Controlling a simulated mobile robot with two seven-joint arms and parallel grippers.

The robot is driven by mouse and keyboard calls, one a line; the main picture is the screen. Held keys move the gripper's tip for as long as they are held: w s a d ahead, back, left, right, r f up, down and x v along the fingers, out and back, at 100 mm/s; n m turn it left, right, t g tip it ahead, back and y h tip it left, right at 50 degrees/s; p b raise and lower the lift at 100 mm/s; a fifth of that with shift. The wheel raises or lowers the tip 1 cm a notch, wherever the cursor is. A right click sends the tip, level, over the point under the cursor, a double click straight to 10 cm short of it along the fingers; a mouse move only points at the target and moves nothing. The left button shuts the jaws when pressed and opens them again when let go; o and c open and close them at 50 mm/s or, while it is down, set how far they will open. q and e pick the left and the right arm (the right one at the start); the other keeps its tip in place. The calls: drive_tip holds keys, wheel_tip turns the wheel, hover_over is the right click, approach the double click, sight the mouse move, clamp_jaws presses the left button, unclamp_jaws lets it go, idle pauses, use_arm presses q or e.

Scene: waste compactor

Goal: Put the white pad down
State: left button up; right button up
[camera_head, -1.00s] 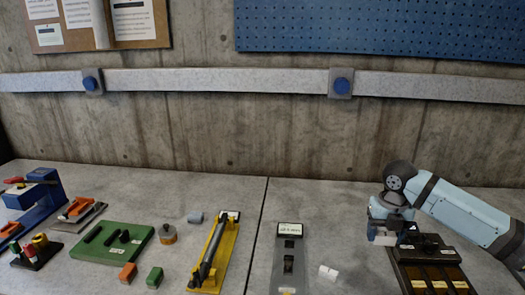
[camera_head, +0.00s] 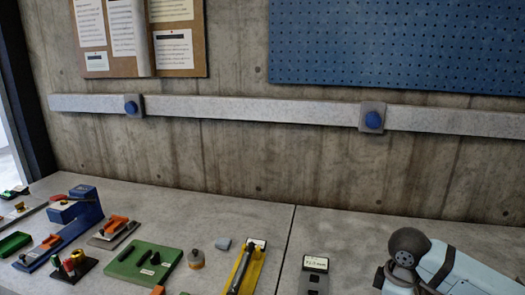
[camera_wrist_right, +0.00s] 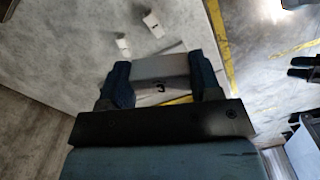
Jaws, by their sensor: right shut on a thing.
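My right gripper (camera_wrist_right: 161,82) shows in the right wrist view, its two dark blue fingers shut on a pale grey-white pad (camera_wrist_right: 160,66) with a black mark. I cannot tell whether the pad touches the surface beneath it. Two small white blocks, one (camera_wrist_right: 153,24) and another (camera_wrist_right: 123,45), lie on the pale bench beyond the fingers. In the head view only part of my right arm shows at the lower right, and the held pad is out of that frame. My left gripper is in neither view.
On the bench (camera_head: 335,240) stand a grey labelled plate (camera_head: 313,280), a yellow holder (camera_head: 243,270), a green board (camera_head: 143,262) and a blue fixture (camera_head: 75,212). The back of the bench along the concrete wall is mostly clear.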

drive_tip(key=s+a+m, duration=0.1)
drive_tip(key=m, duration=0.2)
drive_tip(key=s+a+r+m+p, duration=0.1)
drive_tip(key=m, duration=0.3)
drive_tip(key=s+a+m+p, duration=0.1)
drive_tip(key=s+m, duration=0.1)
drive_tip(key=m, duration=0.2)
drive_tip(key=shift+s+a+r, duration=0.1)
drive_tip(key=shift+a+r, duration=0.05)
drive_tip(key=shift+a, duration=0.25)
